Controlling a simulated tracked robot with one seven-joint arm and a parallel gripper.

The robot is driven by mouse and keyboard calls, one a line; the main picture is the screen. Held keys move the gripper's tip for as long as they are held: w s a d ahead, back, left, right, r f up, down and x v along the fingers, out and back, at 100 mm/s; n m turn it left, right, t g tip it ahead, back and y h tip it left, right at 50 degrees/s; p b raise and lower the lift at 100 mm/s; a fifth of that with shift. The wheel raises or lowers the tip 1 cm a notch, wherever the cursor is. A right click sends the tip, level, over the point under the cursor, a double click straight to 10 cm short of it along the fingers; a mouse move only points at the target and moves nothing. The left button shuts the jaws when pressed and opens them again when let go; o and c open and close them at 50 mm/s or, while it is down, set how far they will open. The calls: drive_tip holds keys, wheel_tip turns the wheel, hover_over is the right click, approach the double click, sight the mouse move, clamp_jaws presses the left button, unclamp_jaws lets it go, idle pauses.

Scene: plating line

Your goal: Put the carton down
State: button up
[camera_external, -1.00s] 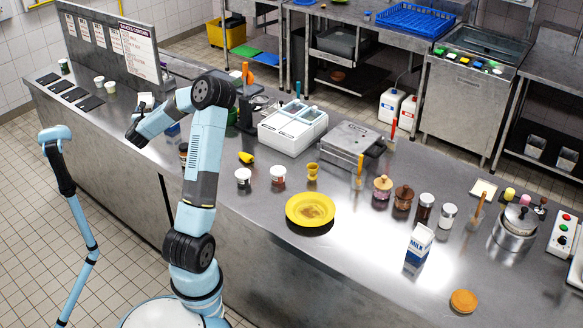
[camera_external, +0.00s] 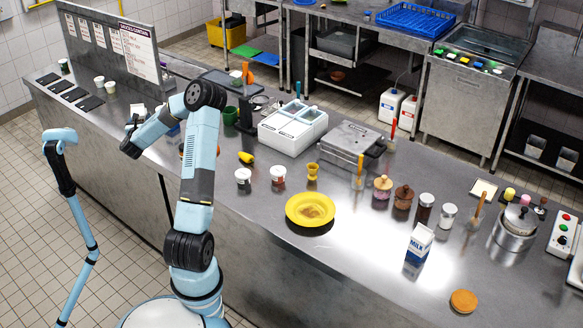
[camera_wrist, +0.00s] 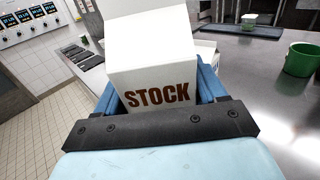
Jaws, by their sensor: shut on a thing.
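A white carton (camera_wrist: 152,60) marked STOCK fills the middle of the wrist view, between the blue fingers of my gripper (camera_wrist: 160,90). The gripper is shut on it. The carton's lower end and the finger contact are partly hidden by the dark wrist bracket. In the external view my gripper (camera_external: 133,126) is over the left part of the steel counter (camera_external: 262,210). The carton is small there, and I cannot tell whether its base touches the counter.
A green mug (camera_wrist: 301,60) stands to the right in the wrist view. Black mats (camera_external: 75,94) and pale cups lie along the counter's left end, below a sign panel. A blue-and-white milk carton (camera_external: 419,243), a yellow plate (camera_external: 297,211) and jars stand farther right.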

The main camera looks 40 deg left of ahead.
drive_tip(key=w+a+f, duration=0.2)
drive_tip(key=a, duration=0.1)
drive_tip(key=w+a+f, duration=0.2)
drive_tip(key=f, duration=0.1)
drive_tip(key=w+a+f, duration=0.2)
drive_tip(key=a+f, duration=0.1)
drive_tip(key=shift+a, duration=0.35)
drive_tip(key=shift+w+a+f, duration=0.1)
drive_tip(key=shift+w+f, duration=0.1)
drive_tip(key=shift+f, duration=1.6)
drive_tip(key=shift+f, duration=0.1)
drive_tip(key=o, duration=1.5)
drive_tip(key=v, duration=1.2)
drive_tip(key=shift+r, duration=0.2)
